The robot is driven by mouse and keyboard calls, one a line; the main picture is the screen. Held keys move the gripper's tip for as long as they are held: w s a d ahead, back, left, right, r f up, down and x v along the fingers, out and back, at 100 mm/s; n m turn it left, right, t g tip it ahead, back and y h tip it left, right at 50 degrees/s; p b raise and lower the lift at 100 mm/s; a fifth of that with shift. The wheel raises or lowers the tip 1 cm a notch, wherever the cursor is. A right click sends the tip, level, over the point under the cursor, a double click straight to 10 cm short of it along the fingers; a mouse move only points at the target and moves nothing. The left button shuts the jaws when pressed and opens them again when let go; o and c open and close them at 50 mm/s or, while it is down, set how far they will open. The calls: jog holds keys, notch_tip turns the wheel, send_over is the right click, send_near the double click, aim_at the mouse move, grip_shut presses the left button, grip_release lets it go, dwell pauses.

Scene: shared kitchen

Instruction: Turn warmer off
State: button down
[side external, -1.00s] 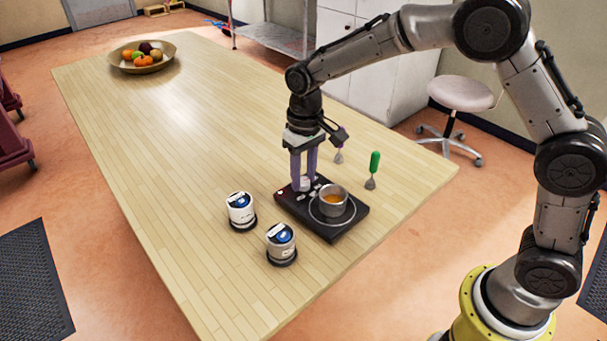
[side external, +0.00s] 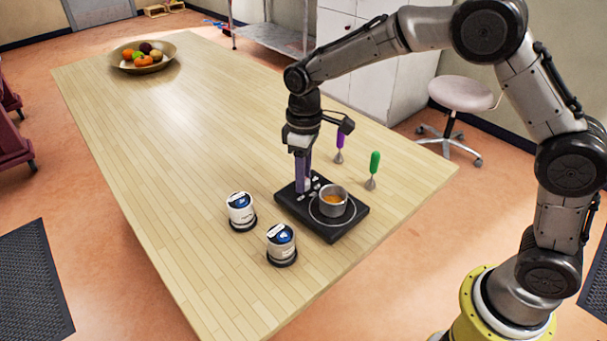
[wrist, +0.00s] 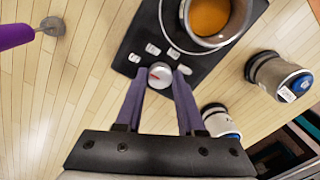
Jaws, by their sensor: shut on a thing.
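The warmer (side external: 322,230) is a flat black hotplate on the wooden table, also seen in the wrist view (wrist: 192,68). A metal pot (side external: 333,203) with orange contents (wrist: 209,16) stands on its ring. My gripper (side external: 303,187) points down at the warmer's control end, beside the pot. In the wrist view, my purple fingers (wrist: 163,76) are shut on a round silver knob (wrist: 160,74) with a red mark. Small white buttons (wrist: 152,49) lie around the knob. No lit lamp shows on the warmer.
Two white jars with blue tops (side external: 240,211) (side external: 281,244) stand left of and in front of the warmer. A green-handled tool (side external: 373,170) and a purple-handled tool (side external: 340,146) stand behind it. A fruit bowl (side external: 142,58) is at the far end. The table's middle is clear.

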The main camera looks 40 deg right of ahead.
dwell(0.3)
jog(key=c, duration=0.5)
grip_release()
jog(key=shift+r, duration=0.1)
jog(key=r, duration=1.3)
jog(key=shift+w+d+r, duration=0.1)
jog(key=shift+d+r, duration=0.1)
jog(key=shift+r, duration=0.15)
